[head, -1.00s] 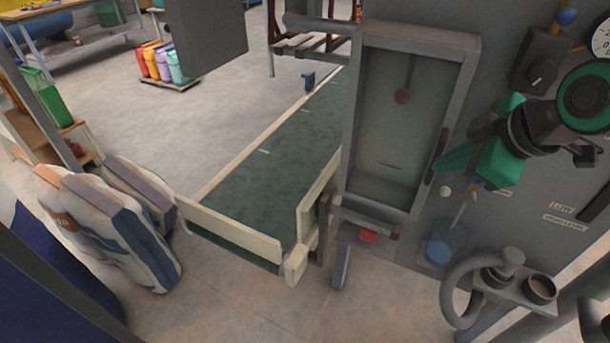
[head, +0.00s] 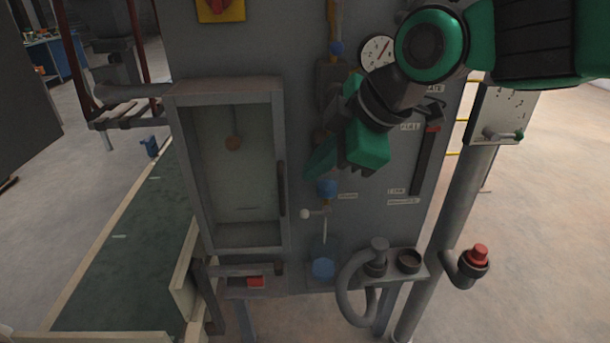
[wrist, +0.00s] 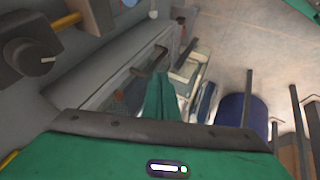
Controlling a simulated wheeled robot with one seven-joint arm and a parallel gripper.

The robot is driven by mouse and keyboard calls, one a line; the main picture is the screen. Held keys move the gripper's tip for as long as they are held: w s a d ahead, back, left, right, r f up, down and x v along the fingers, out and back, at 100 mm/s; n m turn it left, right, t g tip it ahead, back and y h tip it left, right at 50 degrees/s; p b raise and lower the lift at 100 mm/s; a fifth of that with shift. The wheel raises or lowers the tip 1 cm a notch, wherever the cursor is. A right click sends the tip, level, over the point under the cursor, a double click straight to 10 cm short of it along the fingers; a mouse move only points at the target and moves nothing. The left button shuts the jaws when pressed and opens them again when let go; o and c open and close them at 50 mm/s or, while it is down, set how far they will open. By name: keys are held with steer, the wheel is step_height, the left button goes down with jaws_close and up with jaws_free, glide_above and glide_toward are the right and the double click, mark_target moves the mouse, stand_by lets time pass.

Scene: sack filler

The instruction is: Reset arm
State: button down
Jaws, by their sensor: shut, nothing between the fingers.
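My gripper (head: 318,166) is at the end of my green and black arm, in front of the grey machine panel in the head view. Its green fingers are together with nothing between them and point down and left, toward the glazed cabinet door. In the wrist view my gripper (wrist: 160,98) shows its green fingers closed at the middle. The arm is bent and comes in from the upper right.
A glazed cabinet (head: 237,165) stands left of my gripper. Blue valve parts (head: 327,188), a dial gauge (head: 378,53) and a black rotary knob (wrist: 28,60) are close by. A red button (head: 478,255) sits on a post at right. A green conveyor (head: 125,260) runs at left.

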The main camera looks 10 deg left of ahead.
steer(key=w+d+f+m+h, duration=0.1)
steer(key=d+f+m+h, duration=0.2)
steer(key=d, duration=0.7)
steer(key=w+d+f+m, duration=0.1)
steer(key=d+f+m, duration=0.1)
steer(key=d+m, duration=0.6)
steer(key=w+d+f+m+h, duration=0.1)
steer(key=d+f+m+h, duration=0.15)
steer(key=d, duration=0.95)
steer(key=s+d+f+m+g, duration=0.2)
steer(key=s+d+f+m, duration=0.2)
steer(key=s+d+m, duration=0.3)
steer(key=s+d+f+m+g, duration=0.1)
steer(key=s+d+f+m, duration=0.2)
steer(key=s+d+m, duration=0.4)
steer(key=s+d, duration=0.4)
steer(key=d, duration=0.1)
steer(key=shift+s+f+g+h, duration=0.3)
steer(key=shift+f+g+h, duration=0.05)
steer(key=shift+f+g, duration=0.05)
steer(key=shift+w+f, duration=0.25)
steer(key=shift+w, duration=0.4)
